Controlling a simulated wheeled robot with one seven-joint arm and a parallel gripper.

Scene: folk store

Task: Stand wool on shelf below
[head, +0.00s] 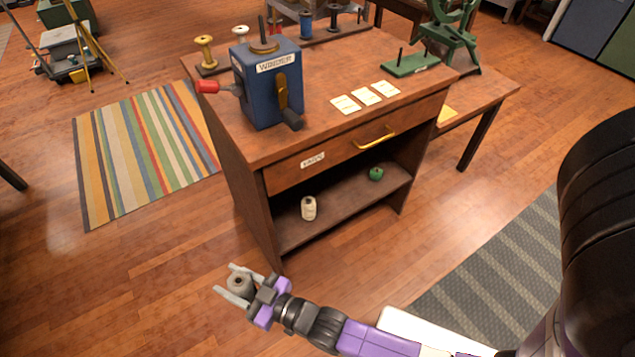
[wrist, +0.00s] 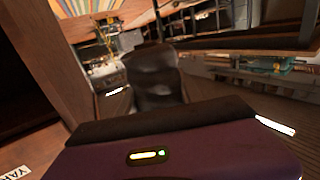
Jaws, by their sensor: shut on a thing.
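My gripper (head: 226,279) is shut on a grey ball of wool (head: 239,283), held in front of the wooden cabinet's lower left corner, apart from the shelf. In the wrist view the dark grey wool (wrist: 155,78) fills the middle, and the fingers are hard to make out. The open shelf (head: 343,207) lies below the drawer. A cream wool cone (head: 308,208) stands on its left part and a green wool ball (head: 376,174) sits toward its right end.
The cabinet top holds a blue winder (head: 268,85), several pale cards and a green stand (head: 412,65). The drawer (head: 355,145) with its brass handle is closed above the shelf. Bare shelf shows between the cream and green wool. Open wooden floor surrounds my gripper.

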